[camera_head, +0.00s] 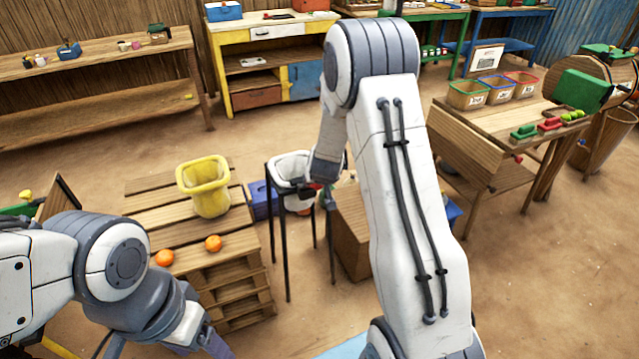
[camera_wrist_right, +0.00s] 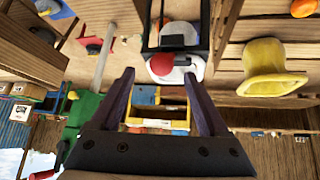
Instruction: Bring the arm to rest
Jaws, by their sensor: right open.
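My right arm (camera_head: 405,190) reaches from the bottom up through the middle of the head view and bends down at the elbow. Its gripper (camera_wrist_right: 158,76) is open in the right wrist view, with its two dark fingers apart and nothing held. In the head view it is beside a white pan (camera_head: 289,167) on a black stand (camera_head: 286,245). A red round piece (camera_wrist_right: 160,63) by the white pan shows past the fingertips; I cannot tell how far. My left arm (camera_head: 115,262) is bent at lower left; its gripper is mostly cut off by the frame.
A yellow bucket (camera_head: 205,185) and two oranges (camera_head: 213,243) are on a wooden pallet (camera_head: 240,281). A wooden box (camera_head: 352,231) stands right of the pan. A table (camera_head: 452,140) with baskets is at right. Open floor (camera_head: 540,290) lies at lower right.

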